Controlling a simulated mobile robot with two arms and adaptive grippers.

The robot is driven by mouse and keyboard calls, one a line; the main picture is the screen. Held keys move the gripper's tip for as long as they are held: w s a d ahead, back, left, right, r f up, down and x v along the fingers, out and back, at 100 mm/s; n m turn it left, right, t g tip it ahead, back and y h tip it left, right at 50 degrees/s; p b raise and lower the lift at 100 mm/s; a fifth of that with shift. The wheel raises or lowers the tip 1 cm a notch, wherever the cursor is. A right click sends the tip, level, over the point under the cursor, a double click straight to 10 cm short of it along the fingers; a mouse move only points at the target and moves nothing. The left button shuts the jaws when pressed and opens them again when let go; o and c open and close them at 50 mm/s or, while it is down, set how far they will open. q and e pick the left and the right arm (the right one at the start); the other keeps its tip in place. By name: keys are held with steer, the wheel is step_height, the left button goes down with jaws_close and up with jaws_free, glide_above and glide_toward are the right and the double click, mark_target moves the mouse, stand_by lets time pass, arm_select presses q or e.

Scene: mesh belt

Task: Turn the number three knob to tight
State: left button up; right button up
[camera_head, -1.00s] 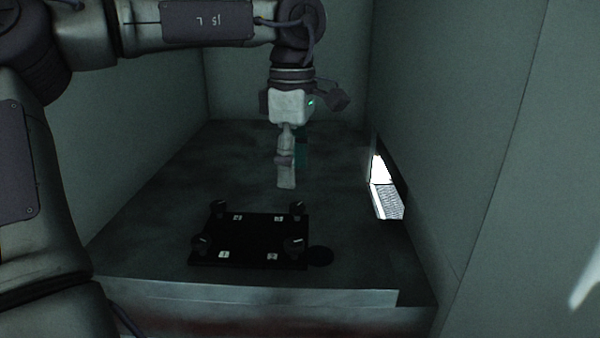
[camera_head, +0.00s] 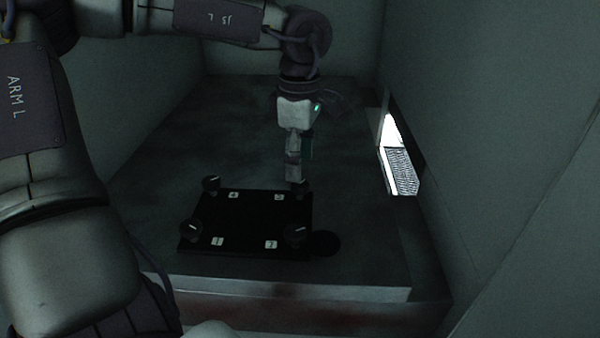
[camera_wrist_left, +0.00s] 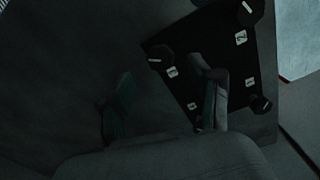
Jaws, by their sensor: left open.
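A black panel (camera_head: 255,225) with a knob at each corner lies on the dark table. The far-right knob (camera_head: 301,187) stands beside the label I read as 3 (camera_head: 279,196); the digit is small. My left gripper (camera_head: 293,180) points down just behind and above this knob, overlapping its edge in the head view; contact cannot be told. In the left wrist view its two fingers stand apart, with this knob (camera_wrist_left: 160,58) showing beyond the gap between their tips. The knob's white pointer line shows there. One finger covers part of the panel. My right gripper is not in view.
Other knobs stand at the near right (camera_head: 295,234), near left (camera_head: 191,230) and far left (camera_head: 211,183). Walls enclose the table; the right wall has a bright opening (camera_head: 398,160) with mesh. The table behind the panel is clear.

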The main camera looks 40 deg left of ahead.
mark_target(302, 188)
arm_select(q)
steer(key=shift+f+p, duration=0.35)
steer(key=shift+f, duration=1.85)
steer(key=c, duration=1.1)
